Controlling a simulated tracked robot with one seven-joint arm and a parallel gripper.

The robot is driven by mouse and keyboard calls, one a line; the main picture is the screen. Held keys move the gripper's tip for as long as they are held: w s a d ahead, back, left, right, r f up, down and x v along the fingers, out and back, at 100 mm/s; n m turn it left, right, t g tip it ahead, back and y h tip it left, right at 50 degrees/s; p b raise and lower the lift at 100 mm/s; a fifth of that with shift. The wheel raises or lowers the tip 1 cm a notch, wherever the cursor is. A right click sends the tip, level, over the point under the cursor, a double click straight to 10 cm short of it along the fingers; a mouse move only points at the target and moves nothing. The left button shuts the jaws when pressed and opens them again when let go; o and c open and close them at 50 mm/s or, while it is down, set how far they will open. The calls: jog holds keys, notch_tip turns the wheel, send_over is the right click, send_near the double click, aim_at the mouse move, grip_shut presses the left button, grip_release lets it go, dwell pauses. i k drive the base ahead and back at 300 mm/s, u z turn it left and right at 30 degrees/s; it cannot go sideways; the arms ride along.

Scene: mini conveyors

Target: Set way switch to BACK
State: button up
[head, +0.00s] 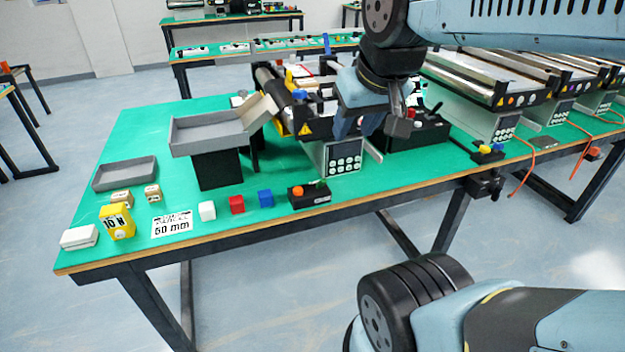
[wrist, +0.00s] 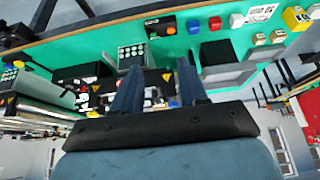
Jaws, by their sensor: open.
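The way switch is not clearly marked in either view. A small black box (head: 310,194) with an orange button and a small green lever sits at the table's front edge; it also shows at the top of the wrist view (wrist: 160,26). A larger black control box (head: 418,131) stands right of the near conveyor (head: 300,92), partly hidden behind my arm. My gripper (head: 370,127) is above the conveyor's control end, near the keypad panel (head: 345,157). In the wrist view its two fingers (wrist: 158,68) are apart, with nothing held between them. Switch positions are too small to read.
A grey tray on a black stand (head: 217,168) is left of the conveyor. White, red and blue cubes (head: 237,205) and a yellow weight (head: 117,221) lie near the front edge. More conveyors (head: 490,95) stand to the right.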

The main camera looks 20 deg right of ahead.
aim_at(320, 184)
jog(key=z, duration=1.1)
jog(key=k, duration=0.8)
jog(key=u, duration=1.55)
jog(key=i, duration=0.5)
